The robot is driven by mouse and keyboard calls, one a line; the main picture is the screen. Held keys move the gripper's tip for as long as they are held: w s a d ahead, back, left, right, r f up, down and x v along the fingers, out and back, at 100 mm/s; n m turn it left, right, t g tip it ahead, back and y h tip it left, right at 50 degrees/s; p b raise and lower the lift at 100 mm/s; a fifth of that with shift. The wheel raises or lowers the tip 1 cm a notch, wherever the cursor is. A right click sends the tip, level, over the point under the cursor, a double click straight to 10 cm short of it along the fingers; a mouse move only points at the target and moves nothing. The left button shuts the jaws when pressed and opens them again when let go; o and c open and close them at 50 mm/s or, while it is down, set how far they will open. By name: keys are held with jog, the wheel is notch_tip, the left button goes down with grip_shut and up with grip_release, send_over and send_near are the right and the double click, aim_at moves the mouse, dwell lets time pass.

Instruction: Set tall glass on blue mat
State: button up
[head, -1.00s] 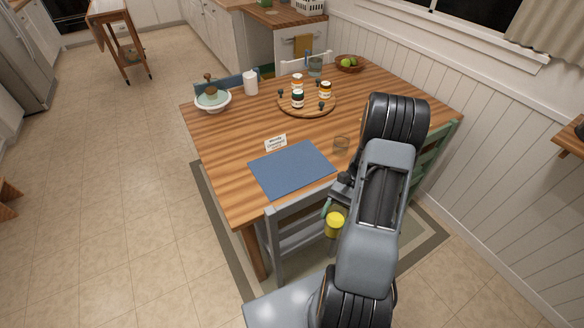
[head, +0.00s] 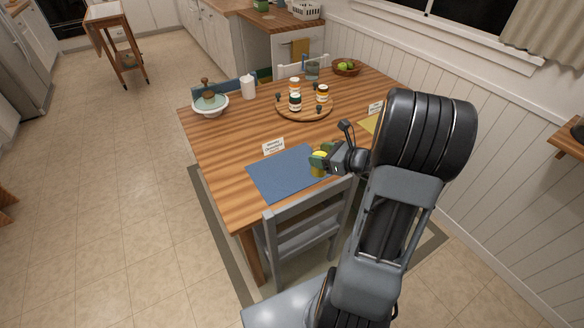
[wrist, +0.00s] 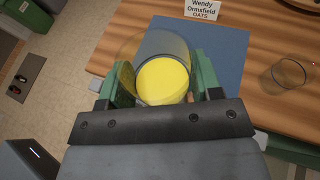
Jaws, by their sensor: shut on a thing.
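The blue mat (head: 270,175) lies on the near end of the wooden table; it also shows in the wrist view (wrist: 222,42). My gripper (head: 325,158) is over the mat's right side. In the wrist view my gripper (wrist: 160,92) is shut on the tall glass (wrist: 160,75), with one green finger on each side. The glass is clear with yellow contents, and it also shows in the head view (head: 318,168). It looks roughly upright. I cannot tell whether its base touches the mat.
A clear glass (wrist: 287,75) stands right of the mat in the wrist view. A name card (head: 273,146) stands behind the mat. A round tray (head: 305,114) with jars is farther back. A grey chair (head: 305,225) is at the near edge. A yellow mat (head: 369,123) lies right.

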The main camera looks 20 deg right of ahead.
jog(key=shift+w+f+p, duration=0.55)
jog(key=shift+w+f, duration=2.7)
jog(key=shift+w, duration=0.25)
jog(key=shift+w+f+p, duration=0.55)
jog(key=shift+w+f, duration=2.65)
jog(key=shift+w, duration=0.25)
jog(key=shift+f+b, duration=0.2)
jog(key=shift+b, duration=0.1)
jog(key=o, duration=1.1)
jog(key=shift+r, duration=0.1)
